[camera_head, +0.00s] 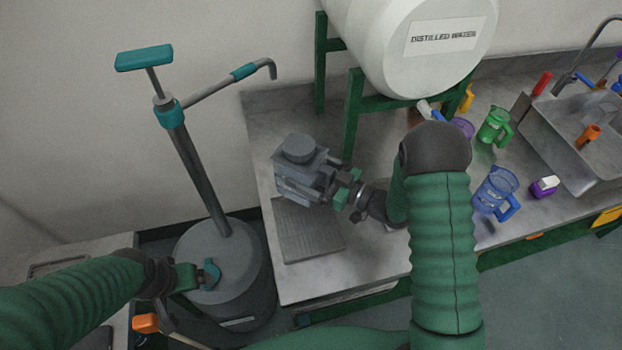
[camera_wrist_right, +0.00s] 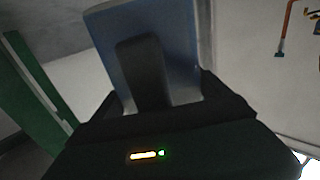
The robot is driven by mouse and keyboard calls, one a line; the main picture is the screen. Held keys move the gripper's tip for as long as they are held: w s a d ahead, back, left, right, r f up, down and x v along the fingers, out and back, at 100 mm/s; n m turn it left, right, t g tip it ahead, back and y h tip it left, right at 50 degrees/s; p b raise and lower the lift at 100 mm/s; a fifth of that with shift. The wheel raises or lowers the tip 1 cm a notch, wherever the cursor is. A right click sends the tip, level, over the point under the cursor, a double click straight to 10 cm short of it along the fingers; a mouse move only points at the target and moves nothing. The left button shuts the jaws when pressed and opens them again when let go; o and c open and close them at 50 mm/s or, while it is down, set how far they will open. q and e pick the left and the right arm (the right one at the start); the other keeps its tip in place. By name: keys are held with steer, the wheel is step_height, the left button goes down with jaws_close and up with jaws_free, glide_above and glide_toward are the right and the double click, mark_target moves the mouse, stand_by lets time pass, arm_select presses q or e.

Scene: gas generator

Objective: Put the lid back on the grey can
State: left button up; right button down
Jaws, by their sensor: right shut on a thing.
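The grey can (camera_head: 296,188) stands at the back edge of a dark ribbed plate on the bench, in the head view. A round grey piece (camera_head: 299,147) that looks like its lid is on top; I cannot tell whether it is seated. My right gripper (camera_head: 338,190) is at the can's right side, shut on its handle. In the right wrist view, the dark handle (camera_wrist_right: 145,75) is between the fingers, in front of the can's blue-grey wall (camera_wrist_right: 185,55). My left gripper (camera_head: 200,276) is low over the grey drum, by a teal fitting; its jaw state is unclear.
The dark ribbed plate (camera_head: 308,235) has bare room in front of the can. A tall pump (camera_head: 200,170) rises from the grey drum (camera_head: 245,268) at left. A white water tank (camera_head: 420,60) on a green stand is behind. Jugs (camera_head: 495,190) and a sink (camera_head: 575,140) are at right.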

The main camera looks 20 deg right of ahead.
steer(key=shift+d+r, duration=0.15)
steer(key=shift+d, duration=0.05)
steer(key=shift+w, duration=0.2)
steer(key=shift+w+f, duration=0.2)
steer(key=shift+f, duration=0.15)
steer(key=shift+a+f, duration=0.15)
steer(key=shift+f, duration=1.35)
jaws_free()
steer(key=shift+s, duration=0.1)
